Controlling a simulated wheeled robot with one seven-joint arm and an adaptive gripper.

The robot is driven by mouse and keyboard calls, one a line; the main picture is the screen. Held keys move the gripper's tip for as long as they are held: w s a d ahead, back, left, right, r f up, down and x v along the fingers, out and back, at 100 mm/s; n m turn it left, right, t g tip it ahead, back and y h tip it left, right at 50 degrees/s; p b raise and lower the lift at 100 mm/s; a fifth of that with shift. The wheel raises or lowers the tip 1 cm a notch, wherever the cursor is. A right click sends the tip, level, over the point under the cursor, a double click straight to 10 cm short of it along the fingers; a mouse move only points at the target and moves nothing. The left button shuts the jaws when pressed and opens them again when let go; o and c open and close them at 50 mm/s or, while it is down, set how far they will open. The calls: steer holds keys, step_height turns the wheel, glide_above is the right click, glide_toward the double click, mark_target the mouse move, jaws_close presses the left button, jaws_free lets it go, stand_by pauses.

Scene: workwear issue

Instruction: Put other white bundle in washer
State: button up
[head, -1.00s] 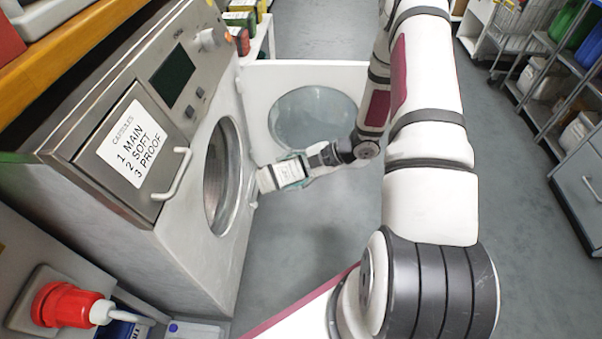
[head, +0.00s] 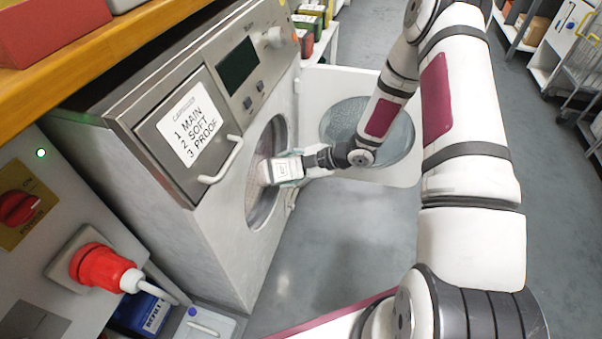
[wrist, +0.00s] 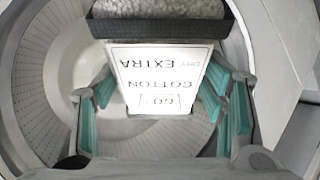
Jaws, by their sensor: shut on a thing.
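The washer (head: 215,215) stands at the left with its round door (head: 368,130) swung open. My gripper (head: 290,168) is at the round opening, shut on a white bundle (head: 281,169). In the wrist view the bundle (wrist: 160,85) sits between the teal finger pads of my gripper (wrist: 162,108). Its label reads "EXTRA DRY", "COTTON" and "60°", upside down. The perforated drum (wrist: 40,75) is around and beyond the bundle. A grey fuzzy strip shows at the bundle's far end; I cannot tell what it is.
A drawer front (head: 187,130) labelled "1 MAIN 2 SOFT 3 PROOF" with a handle juts out above the opening. A red plug (head: 100,268) and a blue refill box (head: 140,312) are at lower left. A wire cart (head: 585,60) stands far right. The grey floor between is clear.

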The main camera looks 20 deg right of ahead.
steer(key=w+a+b, duration=0.1)
steer(key=w+a, duration=0.8)
steer(key=a, duration=0.4)
steer(key=shift+w+a+b, duration=0.25)
steer(key=shift+w+b, duration=0.05)
steer(key=shift+w, duration=0.1)
steer(key=o, duration=1.5)
steer(key=shift+s+d, duration=0.1)
steer(key=v, duration=1)
steer(key=shift+s+d+r, duration=0.1)
steer(key=shift+d+r, duration=0.15)
steer(key=shift+r, duration=0.05)
steer(key=shift+s+d+r, duration=0.3)
steer(key=shift+d, duration=0.05)
